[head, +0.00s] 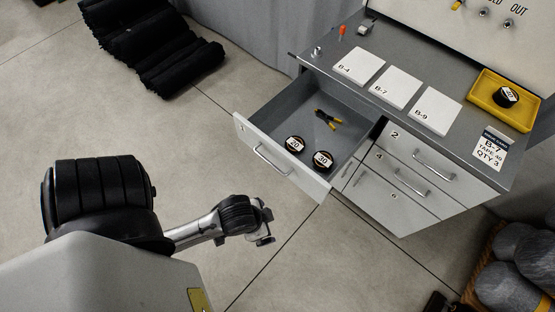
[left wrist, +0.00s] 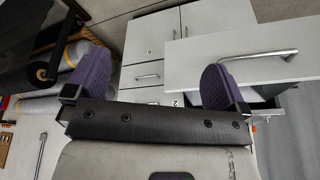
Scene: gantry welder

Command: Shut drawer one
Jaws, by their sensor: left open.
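Drawer one (head: 290,172) is pulled well out from the left side of the grey cabinet. Two round rolls marked 20, the left roll (head: 295,145) and the right roll (head: 322,160), and yellow-and-black pliers (head: 327,118) lie inside. Its pale front has a bar handle (head: 270,161). My left gripper (head: 265,229) is in front of and below the drawer front, apart from it. In the left wrist view its two purple finger pads (left wrist: 151,82) are spread, with nothing held. The drawer front (left wrist: 225,44) and handle (left wrist: 262,55) show beyond the right-hand pad. My right gripper is out of view.
Closed drawers, including drawer two (head: 420,158), sit right of the open one. The worktop holds white cards (head: 398,88), a yellow tray (head: 490,112) with a roll and a label card (head: 490,148). Black rolls (head: 150,50) lie at upper left. The floor before the drawer is clear.

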